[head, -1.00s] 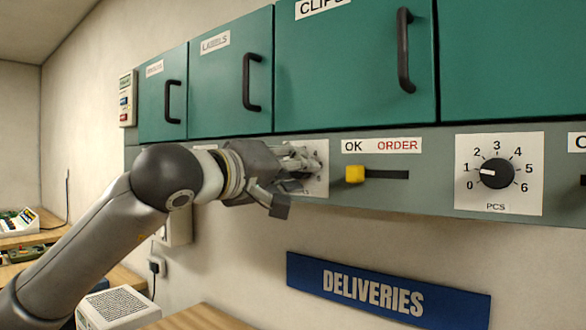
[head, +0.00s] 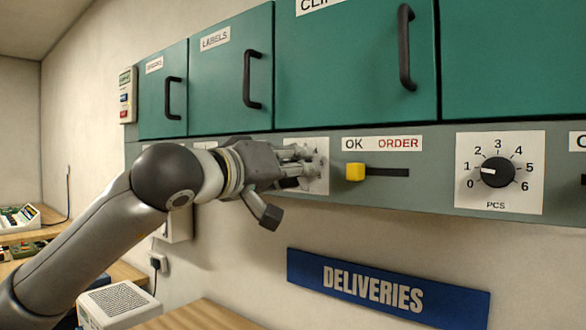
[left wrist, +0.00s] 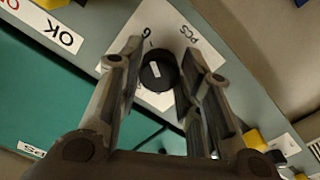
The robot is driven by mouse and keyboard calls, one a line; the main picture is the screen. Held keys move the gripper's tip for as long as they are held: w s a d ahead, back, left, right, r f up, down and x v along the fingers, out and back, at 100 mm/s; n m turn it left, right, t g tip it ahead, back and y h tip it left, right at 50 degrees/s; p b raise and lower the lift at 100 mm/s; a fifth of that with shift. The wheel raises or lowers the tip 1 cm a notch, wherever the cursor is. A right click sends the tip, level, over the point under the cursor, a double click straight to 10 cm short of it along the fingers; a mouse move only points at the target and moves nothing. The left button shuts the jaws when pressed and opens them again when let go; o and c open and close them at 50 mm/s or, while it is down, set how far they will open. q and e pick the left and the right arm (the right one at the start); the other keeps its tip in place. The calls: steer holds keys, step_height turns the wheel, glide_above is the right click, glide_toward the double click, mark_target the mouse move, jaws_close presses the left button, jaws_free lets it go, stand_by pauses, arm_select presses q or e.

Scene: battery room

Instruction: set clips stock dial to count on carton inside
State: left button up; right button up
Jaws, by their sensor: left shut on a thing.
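My left gripper (head: 308,160) is at a dial plate (head: 322,182) on the grey rail, left of the OK/ORDER slider. In the left wrist view its fingers (left wrist: 160,58) are shut on the dark round knob (left wrist: 158,73), which has a white mark. The plate (left wrist: 178,22) shows "PCS" and a 6 there; the other numbers are mostly hidden. The CLIPS cabinet door (head: 350,75) is shut above, so no carton shows. Another PCS dial (head: 496,172) at right has its mark near 1. My right gripper is out of view.
The yellow slider (head: 355,172) sits at the OK end, close to my gripper's right. Shut green LABELS door (head: 220,85) and dark handles stand above. A blue DELIVERIES sign (head: 388,287) is on the wall below. The space right of my arm is clear.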

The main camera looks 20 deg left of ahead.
arm_select(q)
steer(key=shift+f, duration=0.15)
steer(key=o, duration=1)
steer(key=v, duration=1.2)
